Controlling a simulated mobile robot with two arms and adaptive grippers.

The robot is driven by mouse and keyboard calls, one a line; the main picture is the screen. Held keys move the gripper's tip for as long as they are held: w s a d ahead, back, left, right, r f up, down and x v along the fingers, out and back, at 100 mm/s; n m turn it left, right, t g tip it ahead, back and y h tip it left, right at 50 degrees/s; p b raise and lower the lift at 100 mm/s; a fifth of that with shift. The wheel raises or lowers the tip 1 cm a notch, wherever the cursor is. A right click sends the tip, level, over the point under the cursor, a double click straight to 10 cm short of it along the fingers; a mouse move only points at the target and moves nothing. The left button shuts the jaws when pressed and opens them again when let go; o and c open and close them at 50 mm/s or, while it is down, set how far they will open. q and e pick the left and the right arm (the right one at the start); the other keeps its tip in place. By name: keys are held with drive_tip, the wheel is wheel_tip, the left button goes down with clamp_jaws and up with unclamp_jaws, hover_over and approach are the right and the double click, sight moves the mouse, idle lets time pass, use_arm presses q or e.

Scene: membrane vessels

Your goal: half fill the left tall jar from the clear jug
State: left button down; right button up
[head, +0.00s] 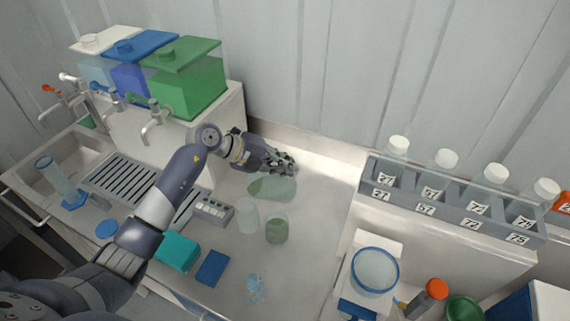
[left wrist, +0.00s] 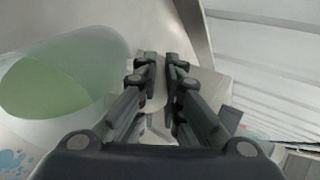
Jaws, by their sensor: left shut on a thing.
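My left gripper (head: 286,167) is shut on the clear jug (head: 272,188), which holds pale green liquid. The jug is tilted, its narrow end toward the left tall jar (head: 247,217). The left jar stands upright and looks clear, with no plain liquid level. The right tall jar (head: 276,231) stands close beside it with green liquid in its lower part. In the left wrist view the jug (left wrist: 75,75) fills the left side, with green liquid inside; a pale piece, seemingly its handle, sits between the fingers (left wrist: 160,70). I see no clear stream. My right gripper is out of view.
Tanks with taps (head: 185,80) and a sink (head: 75,160) stand at left. A numbered bottle rack (head: 450,205) and a blue-rimmed vessel (head: 375,270) are at right. A teal box (head: 177,252), a blue pad (head: 212,268) and a blue splash mark (head: 257,288) lie in front.

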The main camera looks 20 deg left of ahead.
use_arm(q)
drive_tip(key=shift+s+a+t+h+b, duration=0.15)
drive_tip(key=shift+a+t+h+b, duration=0.2)
drive_tip(key=shift+b, duration=0.45)
drive_tip(key=shift+s+a+r+t+h+b, duration=0.1)
drive_tip(key=shift+s+a+t+h+b, duration=0.25)
drive_tip(key=shift+b, duration=0.6)
idle(0.8)
drive_tip(key=shift+s+a+r+h+b, duration=0.15)
drive_tip(key=shift+a+h+b, duration=0.15)
drive_tip(key=shift+h+b, duration=0.6)
idle(0.8)
